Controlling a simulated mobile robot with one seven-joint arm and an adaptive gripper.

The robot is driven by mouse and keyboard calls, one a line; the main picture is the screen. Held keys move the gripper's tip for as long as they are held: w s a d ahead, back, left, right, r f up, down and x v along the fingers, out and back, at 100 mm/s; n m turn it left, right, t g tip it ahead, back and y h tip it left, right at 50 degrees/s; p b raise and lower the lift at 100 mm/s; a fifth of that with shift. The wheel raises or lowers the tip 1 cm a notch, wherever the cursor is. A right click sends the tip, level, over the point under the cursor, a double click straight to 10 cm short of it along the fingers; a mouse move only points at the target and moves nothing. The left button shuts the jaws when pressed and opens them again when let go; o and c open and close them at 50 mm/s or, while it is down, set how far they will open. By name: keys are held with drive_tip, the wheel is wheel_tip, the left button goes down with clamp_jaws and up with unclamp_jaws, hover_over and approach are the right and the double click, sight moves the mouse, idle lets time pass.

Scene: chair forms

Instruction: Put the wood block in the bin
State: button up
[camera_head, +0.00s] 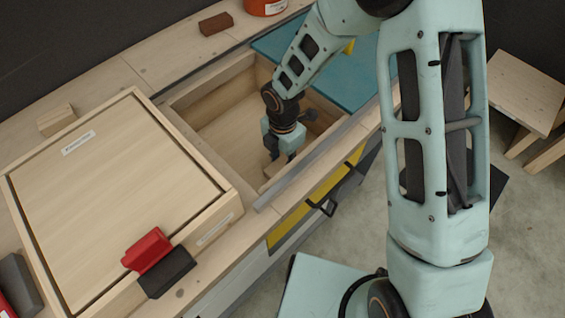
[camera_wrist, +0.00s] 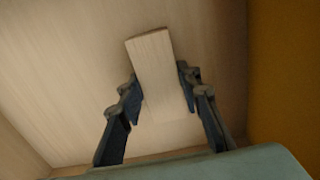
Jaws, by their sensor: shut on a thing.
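The pale wood block (camera_wrist: 153,62) sits between the two dark fingers of my gripper (camera_wrist: 158,88) in the wrist view. My gripper is shut on it, with one finger on each long side. In the head view my gripper (camera_head: 280,158) points down inside the open wooden bin (camera_head: 215,112), near its front wall. A pale piece of the block (camera_head: 273,168) shows beside the fingers there. The bin floor fills the background of the wrist view. I cannot tell whether the block touches the floor.
A closed wooden box (camera_head: 110,195) stands left of the bin, with a red clamp-like object (camera_head: 147,250) at its front edge. Another small wood block (camera_head: 57,120) lies behind it. A teal panel (camera_head: 345,75) is right of the bin. A brown block (camera_head: 215,24) lies behind.

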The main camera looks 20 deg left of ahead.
sight(283, 163)
drive_tip(key=shift+f, duration=0.15)
drive_tip(key=shift+f, duration=0.15)
drive_tip(key=o, duration=1.3)
wheel_tip(283, 163, up, 12)
drive_tip(key=p, duration=0.2)
drive_tip(key=shift+p, duration=0.35)
drive_tip(key=shift+w+r, duration=0.1)
drive_tip(key=shift+r, duration=0.1)
